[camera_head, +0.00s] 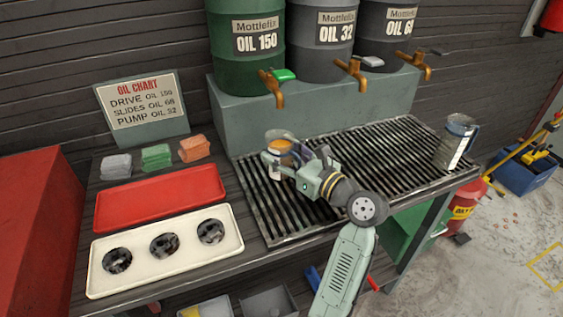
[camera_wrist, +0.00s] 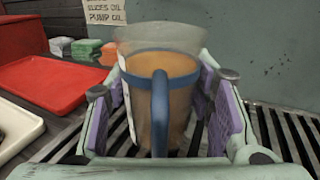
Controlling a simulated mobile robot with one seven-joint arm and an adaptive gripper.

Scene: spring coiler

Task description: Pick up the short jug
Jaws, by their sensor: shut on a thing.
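The short jug (camera_wrist: 183,76) is clear, with a blue band and handle and amber liquid inside. In the wrist view it stands upright between my fingers, its handle towards my palm. In the head view the jug (camera_head: 275,172) is at the left part of the slatted grate, partly covered by my gripper (camera_head: 284,157). My gripper is shut on the jug, with purple pads at both sides. A taller jug (camera_head: 453,146) stands at the grate's right end.
Oil drums with brass taps, such as the green drum (camera_head: 243,70), stand on a grey plinth (camera_head: 310,126) behind the grate (camera_head: 270,218). A red tray (camera_head: 160,198), a cream tray with three holes (camera_head: 190,244), folded cloths (camera_head: 156,156) and an oil chart (camera_head: 140,100) are at left.

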